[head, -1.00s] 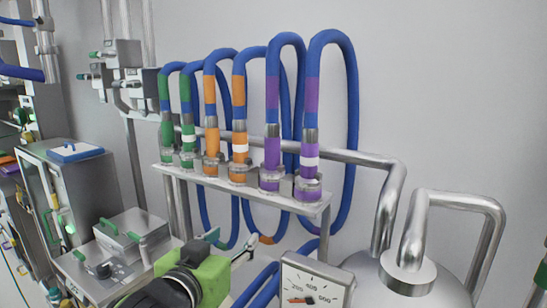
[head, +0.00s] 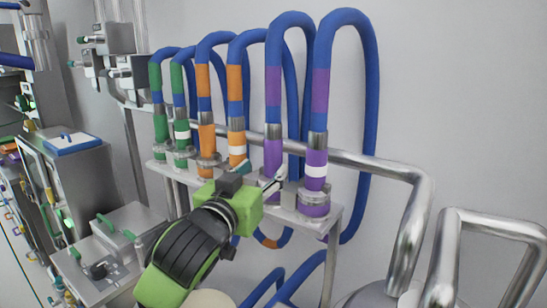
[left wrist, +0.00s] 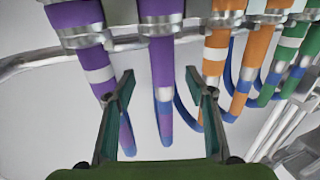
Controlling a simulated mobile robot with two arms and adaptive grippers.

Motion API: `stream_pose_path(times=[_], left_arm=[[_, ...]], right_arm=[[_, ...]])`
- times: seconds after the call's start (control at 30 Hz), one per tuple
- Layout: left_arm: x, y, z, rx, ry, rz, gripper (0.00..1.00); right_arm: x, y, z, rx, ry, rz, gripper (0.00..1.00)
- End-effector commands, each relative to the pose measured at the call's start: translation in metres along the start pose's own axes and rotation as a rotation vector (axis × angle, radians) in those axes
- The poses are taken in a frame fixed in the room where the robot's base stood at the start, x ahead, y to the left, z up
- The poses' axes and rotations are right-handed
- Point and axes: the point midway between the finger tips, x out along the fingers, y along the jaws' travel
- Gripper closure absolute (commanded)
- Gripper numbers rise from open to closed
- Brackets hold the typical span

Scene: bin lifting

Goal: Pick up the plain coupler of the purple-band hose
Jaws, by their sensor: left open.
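The plain purple coupler (head: 273,155) stands upright on the rack at the lower end of a blue hose with a purple band (head: 273,87). To its right is the purple coupler with a white ring (head: 316,172). My left gripper (head: 262,173) is open, just in front of the plain coupler's lower part and partly covering its base. In the left wrist view, which is upside down, the plain purple coupler (left wrist: 161,60) lies between the two spread fingers (left wrist: 159,76), with visible gaps on both sides. Whether the fingertips reach around it I cannot tell. My right gripper is not in view.
The steel rack shelf (head: 335,212) also carries orange couplers (head: 206,140) and green couplers (head: 161,128) to the left. The white-ringed purple coupler is the close neighbour on the right. A thick steel pipe (head: 385,166) runs behind the row.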

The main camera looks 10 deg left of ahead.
Motion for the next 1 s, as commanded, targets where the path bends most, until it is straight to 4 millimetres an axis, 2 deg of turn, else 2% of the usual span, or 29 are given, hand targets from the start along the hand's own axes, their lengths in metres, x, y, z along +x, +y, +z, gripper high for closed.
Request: stream_pose_path(times=[0.03,0.17,0.33,0.47,0.67,0.97,1.0], left_arm=[[0.009,0.000,-0.003,0.000,-0.003,-0.001,0.50],[0.025,0.000,-0.001,-0.001,-0.003,0.000,0.50],[0.035,-0.001,-0.002,0.000,-0.002,-0.001,0.50],[0.051,-0.003,-0.007,0.001,-0.004,-0.001,0.50],[0.076,-0.004,-0.005,-0.001,-0.003,0.000,0.50],[0.082,-0.004,-0.002,-0.001,0.000,0.000,0.50],[0.082,-0.004,-0.002,-0.001,0.000,0.000,0.53]], right_arm=[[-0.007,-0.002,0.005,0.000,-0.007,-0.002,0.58],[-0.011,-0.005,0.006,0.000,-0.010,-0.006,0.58],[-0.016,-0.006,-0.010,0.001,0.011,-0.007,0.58],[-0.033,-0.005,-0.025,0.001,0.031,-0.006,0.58],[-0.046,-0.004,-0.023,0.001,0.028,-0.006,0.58],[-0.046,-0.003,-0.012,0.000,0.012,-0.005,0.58],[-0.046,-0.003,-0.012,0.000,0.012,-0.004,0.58]])
